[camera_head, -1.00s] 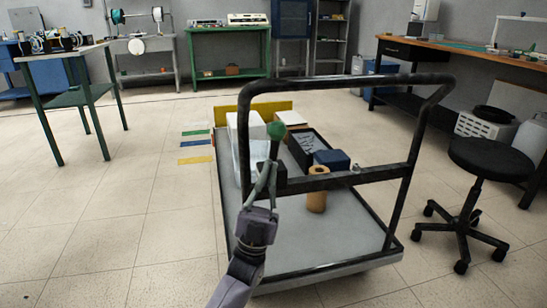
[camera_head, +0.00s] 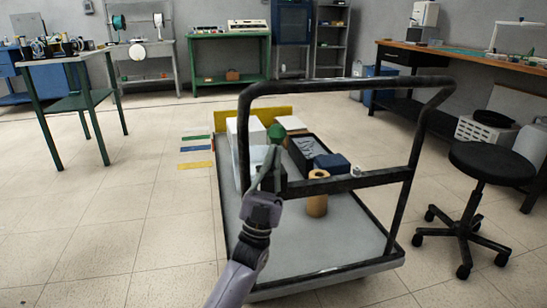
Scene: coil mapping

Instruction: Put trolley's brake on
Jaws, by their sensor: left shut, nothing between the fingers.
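The trolley (camera_head: 285,246) has a grey deck and a black tubular push handle on the near side. A brake lever with a green knob (camera_head: 277,133) stands at the left part of the handle's lower crossbar, with a dark block (camera_head: 272,179) at its base. My left gripper (camera_head: 269,160) is shut and empty. Its fingers point up along the lever, just below the knob; I cannot tell whether they touch it. The fingers hide part of the lever. My right gripper is not in view.
The trolley carries white boxes (camera_head: 240,127), a dark tray (camera_head: 303,153), a blue box (camera_head: 331,163) and a tan roll (camera_head: 317,206). A yellow board (camera_head: 267,113) is at its far end. A black stool (camera_head: 488,163) stands at right.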

